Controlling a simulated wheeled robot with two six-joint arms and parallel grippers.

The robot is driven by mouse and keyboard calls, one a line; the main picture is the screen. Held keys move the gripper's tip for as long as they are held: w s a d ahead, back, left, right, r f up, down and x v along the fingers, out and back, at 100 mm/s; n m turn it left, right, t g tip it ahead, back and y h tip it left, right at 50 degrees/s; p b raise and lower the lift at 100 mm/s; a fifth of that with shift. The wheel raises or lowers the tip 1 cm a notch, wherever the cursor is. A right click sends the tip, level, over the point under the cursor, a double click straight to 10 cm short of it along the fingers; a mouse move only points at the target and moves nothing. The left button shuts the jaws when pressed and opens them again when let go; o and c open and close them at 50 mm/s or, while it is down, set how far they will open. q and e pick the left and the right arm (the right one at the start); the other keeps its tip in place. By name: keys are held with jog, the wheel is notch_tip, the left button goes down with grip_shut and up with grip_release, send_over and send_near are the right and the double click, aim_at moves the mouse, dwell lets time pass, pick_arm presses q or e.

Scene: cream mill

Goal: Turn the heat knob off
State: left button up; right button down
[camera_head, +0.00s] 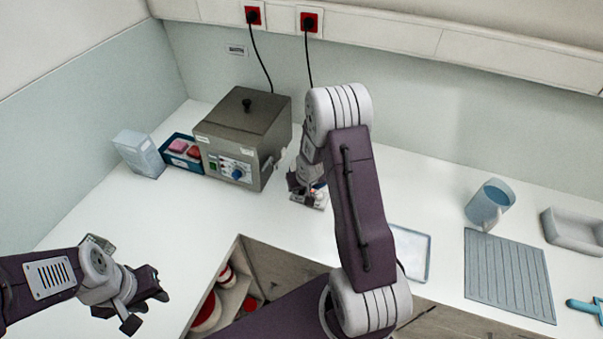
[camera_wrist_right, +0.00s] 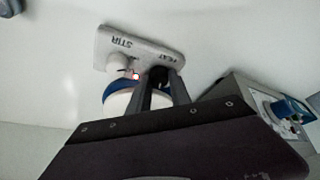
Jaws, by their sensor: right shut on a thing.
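The stirring hotplate shows in the right wrist view as a pale panel (camera_wrist_right: 108,45) marked STIR and HEAT. Its dark heat knob (camera_wrist_right: 161,74) is by the HEAT label, with my right gripper (camera_wrist_right: 163,88) shut on it. A pale stir knob (camera_wrist_right: 118,62) and a small lit red lamp (camera_wrist_right: 136,76) are beside it. In the head view the hotplate (camera_head: 318,202) is mostly hidden by my right arm and right gripper (camera_head: 303,188). My left gripper (camera_head: 148,303) is open and empty above the counter at the lower left.
A round white thing with a blue band (camera_wrist_right: 118,98) is close to my right fingers. A grey heating bath (camera_head: 243,135) with a blue dial stands left of the hotplate. A blue mug (camera_head: 489,203), a grooved mat (camera_head: 508,274) and a white tray (camera_head: 575,232) are at right.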

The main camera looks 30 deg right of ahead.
jog(key=n+p, duration=0.1)
jog(key=p, duration=0.3)
jog(key=n+y+p, duration=0.1)
jog(key=n+p, duration=0.1)
jog(key=p, duration=0.1)
jog(key=shift+d+r+p, duration=0.1)
jog(key=shift+r+p, duration=0.25)
jog(key=shift+p, duration=0.05)
pick_arm(q)
notch_tip(320, 180, up, 12)
jog(key=p, duration=0.1)
jog(key=shift+r+p, duration=0.25)
jog(key=shift+p, duration=0.1)
pick_arm(e)
jog(key=shift+f+n+y, duration=0.25)
jog(key=shift+n+y, duration=0.15)
jog(key=shift+n, duration=0.4)
jog(key=c, duration=1.2)
grip_release()
